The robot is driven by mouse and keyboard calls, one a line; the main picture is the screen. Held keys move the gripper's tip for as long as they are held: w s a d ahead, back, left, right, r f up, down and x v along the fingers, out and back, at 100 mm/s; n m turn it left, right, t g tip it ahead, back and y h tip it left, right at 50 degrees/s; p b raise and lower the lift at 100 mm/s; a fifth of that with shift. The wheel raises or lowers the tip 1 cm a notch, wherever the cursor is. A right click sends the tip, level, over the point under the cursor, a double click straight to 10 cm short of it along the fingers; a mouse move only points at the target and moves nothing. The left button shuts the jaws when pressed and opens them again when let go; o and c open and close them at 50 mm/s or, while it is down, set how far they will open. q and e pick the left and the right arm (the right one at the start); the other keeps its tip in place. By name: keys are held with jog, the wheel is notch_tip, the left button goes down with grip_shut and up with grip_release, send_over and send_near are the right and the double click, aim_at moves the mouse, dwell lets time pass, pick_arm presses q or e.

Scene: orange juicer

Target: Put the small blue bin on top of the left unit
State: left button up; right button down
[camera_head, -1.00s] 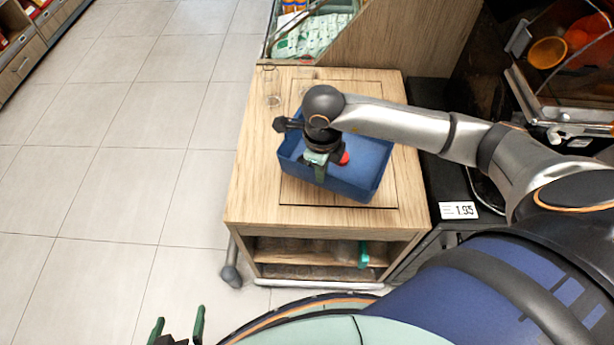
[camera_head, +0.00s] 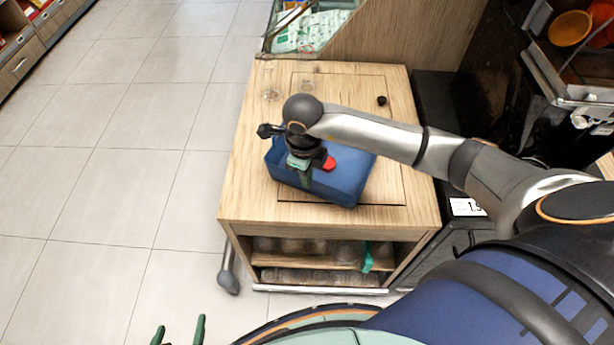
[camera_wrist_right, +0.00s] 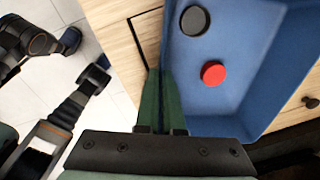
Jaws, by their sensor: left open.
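The small blue bin (camera_head: 345,182) is over the top of the wooden unit (camera_head: 245,190) in the head view, looking tilted. I cannot tell whether it touches the top. My right gripper (camera_head: 306,174) is at its left side, fingers pointing down. In the right wrist view the green fingers (camera_wrist_right: 163,100) are closed together on the bin wall, and the bin's inside (camera_wrist_right: 235,50) shows a red disc (camera_wrist_right: 213,73) and a black disc (camera_wrist_right: 195,20). My left gripper (camera_head: 178,332) is open and empty at the bottom edge, over the floor.
A clear glass (camera_head: 271,92) stands at the unit's back left. A black knob (camera_head: 381,101) shows on its top. Bottles (camera_head: 320,248) lie on the shelves below. A dark machine with an orange bowl (camera_head: 568,28) stands at right. Floor at left is clear.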

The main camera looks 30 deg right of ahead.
jog(key=shift+f, duration=0.2)
jog(key=c, duration=1)
grip_release()
jog(key=shift+r, duration=0.1)
jog(key=shift+c, duration=0.2)
notch_tip(320, 180, up, 12)
jog(key=shift+s+a, duration=0.3)
jog(key=shift+a, duration=0.1)
jog(key=shift+r, duration=0.1)
